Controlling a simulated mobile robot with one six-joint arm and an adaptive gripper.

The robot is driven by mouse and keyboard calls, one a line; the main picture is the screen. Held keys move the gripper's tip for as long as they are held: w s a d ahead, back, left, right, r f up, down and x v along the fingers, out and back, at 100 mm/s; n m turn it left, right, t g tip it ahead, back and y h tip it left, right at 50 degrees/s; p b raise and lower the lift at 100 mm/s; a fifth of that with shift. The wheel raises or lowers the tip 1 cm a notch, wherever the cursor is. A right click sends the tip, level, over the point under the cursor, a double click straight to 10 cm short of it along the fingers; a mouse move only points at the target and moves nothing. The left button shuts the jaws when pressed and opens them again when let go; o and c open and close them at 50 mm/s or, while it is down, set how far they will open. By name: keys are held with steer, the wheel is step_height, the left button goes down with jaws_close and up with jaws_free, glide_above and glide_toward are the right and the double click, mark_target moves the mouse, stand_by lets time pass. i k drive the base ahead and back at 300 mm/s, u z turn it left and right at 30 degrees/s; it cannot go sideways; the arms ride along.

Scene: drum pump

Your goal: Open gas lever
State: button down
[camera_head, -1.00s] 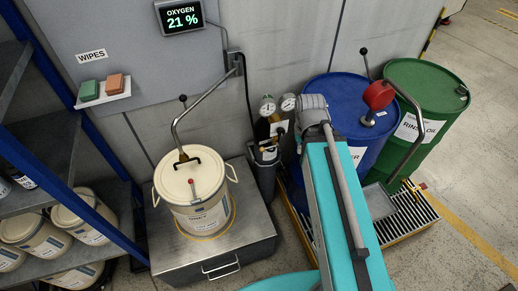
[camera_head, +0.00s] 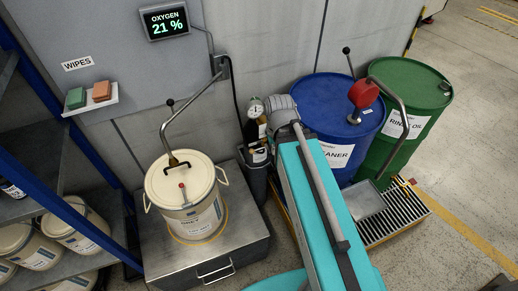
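A dark gas cylinder (camera_head: 262,132) stands against the wall behind the steel cabinet, with a round pressure gauge (camera_head: 255,109) at its top. My teal arm reaches up the picture from the bottom, and its grey joint ends just right of the gauge, covering part of the cylinder's fittings. I cannot make out the gas lever clearly or tell its position.
A cream pail (camera_head: 183,185) sits on the steel cabinet (camera_head: 245,240). An oxygen display (camera_head: 165,22) reads 21 %.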

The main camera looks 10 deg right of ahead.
mark_target(251, 151)
steer(key=z, duration=0.05)
steer(key=k, duration=1.3)
steer(key=z, duration=0.95)
steer(key=i, duration=1)
steer(key=u, duration=0.05)
